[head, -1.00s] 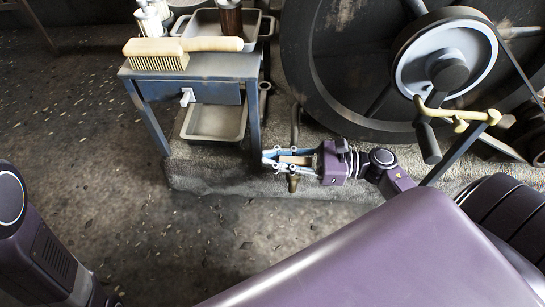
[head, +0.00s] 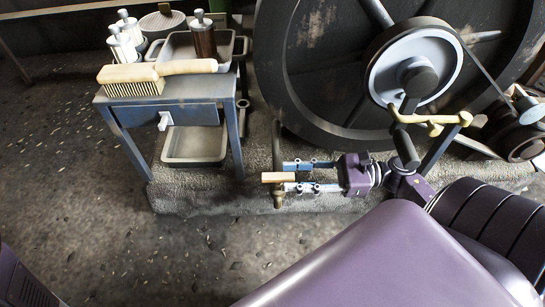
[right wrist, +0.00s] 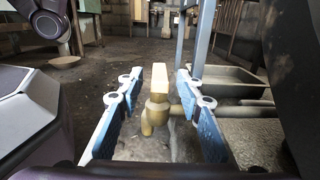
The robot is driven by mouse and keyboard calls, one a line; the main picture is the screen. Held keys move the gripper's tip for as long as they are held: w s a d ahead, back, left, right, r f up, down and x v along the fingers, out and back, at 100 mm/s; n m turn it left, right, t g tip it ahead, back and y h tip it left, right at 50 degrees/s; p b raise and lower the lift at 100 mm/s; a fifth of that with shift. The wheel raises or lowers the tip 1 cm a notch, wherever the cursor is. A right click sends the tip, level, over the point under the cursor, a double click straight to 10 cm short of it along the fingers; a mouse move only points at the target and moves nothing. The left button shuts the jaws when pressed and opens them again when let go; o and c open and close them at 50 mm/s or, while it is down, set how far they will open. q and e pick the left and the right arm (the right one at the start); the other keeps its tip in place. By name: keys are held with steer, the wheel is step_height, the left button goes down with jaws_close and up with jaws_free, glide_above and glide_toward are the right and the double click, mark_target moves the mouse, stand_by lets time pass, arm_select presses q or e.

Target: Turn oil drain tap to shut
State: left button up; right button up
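The oil drain tap has a brass body (head: 278,198) at the front edge of the stone plinth. Its pale bar handle (head: 272,177) lies left to right in the head view, pointing toward my right gripper. My right gripper (head: 287,177) is open, its two blue fingers on either side of the handle with gaps. In the right wrist view the handle (right wrist: 160,80) is upright-looking and end-on, above the brass tap body (right wrist: 157,111), between the open fingers. My left gripper is not in view; only part of my left arm shows at lower left in the head view.
A blue bench (head: 170,92) left of the tap carries a brush (head: 135,80), bottles and a pan. A tray (head: 193,146) sits beneath it. A large flywheel (head: 300,80) and a yellow-handled lever (head: 436,122) stand behind and right. The floor in front is clear.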

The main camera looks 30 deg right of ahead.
steer(key=v, duration=0.2)
steer(key=shift+s+d, duration=0.15)
steer(key=shift+d, duration=0.05)
stand_by(0.6)
